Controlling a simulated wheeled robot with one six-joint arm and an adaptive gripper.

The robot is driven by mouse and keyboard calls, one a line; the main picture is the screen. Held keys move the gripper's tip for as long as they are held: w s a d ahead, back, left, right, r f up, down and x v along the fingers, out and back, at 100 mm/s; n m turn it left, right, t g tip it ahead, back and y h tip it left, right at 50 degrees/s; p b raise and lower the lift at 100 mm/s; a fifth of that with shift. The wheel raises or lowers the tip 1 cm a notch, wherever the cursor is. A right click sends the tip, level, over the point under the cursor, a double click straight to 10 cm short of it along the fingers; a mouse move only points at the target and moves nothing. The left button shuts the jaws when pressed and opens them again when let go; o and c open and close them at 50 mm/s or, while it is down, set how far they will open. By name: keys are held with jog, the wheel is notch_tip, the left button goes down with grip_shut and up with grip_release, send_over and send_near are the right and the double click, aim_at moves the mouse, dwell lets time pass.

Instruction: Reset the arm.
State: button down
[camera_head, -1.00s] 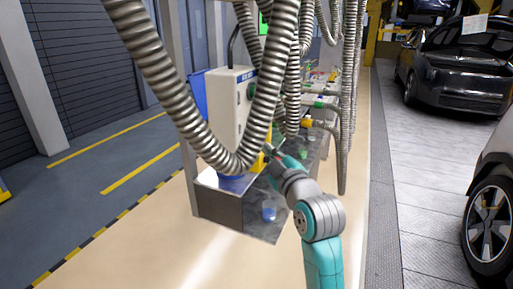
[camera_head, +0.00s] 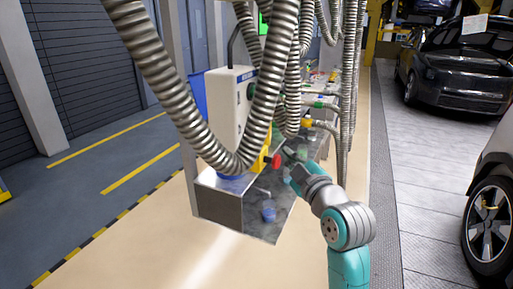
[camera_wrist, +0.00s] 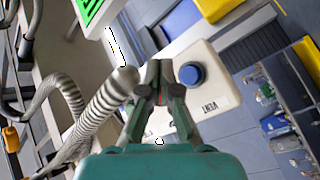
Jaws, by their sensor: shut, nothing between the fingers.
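My gripper (camera_wrist: 159,75) is shut and empty, its two fingertips together in the wrist view. In the head view my gripper (camera_head: 286,153) is small and partly lost against the bench and hoses. In the wrist view a cream box marked VENT (camera_wrist: 218,100) with a blue round cap (camera_wrist: 191,74) lies behind the fingers. I cannot tell how far the fingers are from it. In the head view my arm reaches up from the lower right over the metal bench (camera_head: 218,206).
Ribbed metal hoses (camera_head: 160,75) hang in front of the white machine (camera_head: 229,105); one hose (camera_wrist: 106,105) passes close left of my gripper in the wrist view. A blue cup-like item (camera_head: 268,214) stands on the bench. Cars (camera_head: 465,65) stand at right. The floor in front is clear.

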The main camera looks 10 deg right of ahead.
dwell(0.4)
jog(key=s+f+m+g+h, duration=0.1)
jog(key=s+f+m, duration=0.2)
jog(key=s+f, duration=0.9)
jog(key=s+f+m+g+h, duration=0.1)
jog(key=s+f+m, duration=0.3)
jog(key=s+f, duration=0.85)
jog(key=s+f+m+g, duration=0.1)
jog(key=s+f+m, duration=0.1)
jog(key=s, duration=1.1)
jog(key=s+a+f+m, duration=0.1)
jog(key=s+f, duration=0.4)
jog(key=s, duration=0.9)
jog(key=shift+s+a+m+g+h, duration=0.2)
jog(key=shift+s+m+g+h, duration=0.15)
jog(key=shift+m, duration=0.35)
jog(key=shift+w, duration=0.15)
